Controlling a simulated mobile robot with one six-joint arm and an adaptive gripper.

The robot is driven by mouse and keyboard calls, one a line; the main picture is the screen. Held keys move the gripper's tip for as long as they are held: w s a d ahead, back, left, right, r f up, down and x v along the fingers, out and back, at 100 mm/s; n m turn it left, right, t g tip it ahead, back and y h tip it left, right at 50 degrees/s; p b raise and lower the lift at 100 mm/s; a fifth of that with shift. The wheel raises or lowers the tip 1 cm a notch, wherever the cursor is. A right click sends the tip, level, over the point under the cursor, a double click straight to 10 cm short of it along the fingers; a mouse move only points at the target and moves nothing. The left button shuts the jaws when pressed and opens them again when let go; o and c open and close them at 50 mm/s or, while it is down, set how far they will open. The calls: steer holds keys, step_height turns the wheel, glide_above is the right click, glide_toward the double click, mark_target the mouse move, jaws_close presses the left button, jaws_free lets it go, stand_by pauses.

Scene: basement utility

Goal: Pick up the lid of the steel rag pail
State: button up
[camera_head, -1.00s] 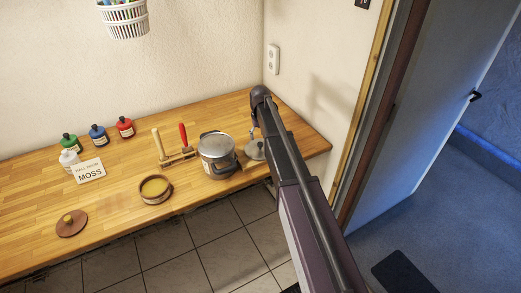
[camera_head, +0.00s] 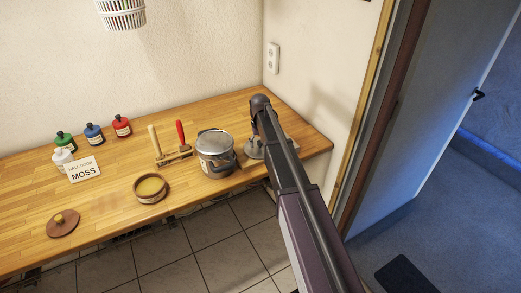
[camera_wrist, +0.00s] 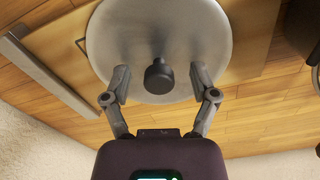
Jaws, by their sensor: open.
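The lid (camera_wrist: 160,30) is a round grey disc with a black knob (camera_wrist: 159,75) in the wrist view. It lies flat on a wooden surface. My gripper (camera_wrist: 160,84) is open over the lid, with one finger on each side of the knob and a gap to it on both sides. I cannot tell how high the fingertips are above the lid. In the head view the lid (camera_head: 253,151) shows beside my arm, which partly hides it. The steel pail (camera_head: 215,159) stands upright just left of it.
Left of the pail are a wooden rack (camera_head: 174,157) with a red-handled tool, a round brown bowl (camera_head: 151,188) and a brown lid (camera_head: 63,223). The wall is behind the bench (camera_head: 110,220).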

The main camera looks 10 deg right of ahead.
stand_by(0.4)
jaws_close()
steer(key=shift+r, duration=0.1)
steer(key=shift+r, duration=0.2)
step_height(320, 180, up, 4)
steer(key=p, duration=0.4)
steer(key=shift+f, duration=0.15)
steer(key=s+d+r+p, duration=0.1)
steer(key=s+d, duration=0.1)
steer(key=s, duration=1.4)
steer(key=shift+f, duration=0.1)
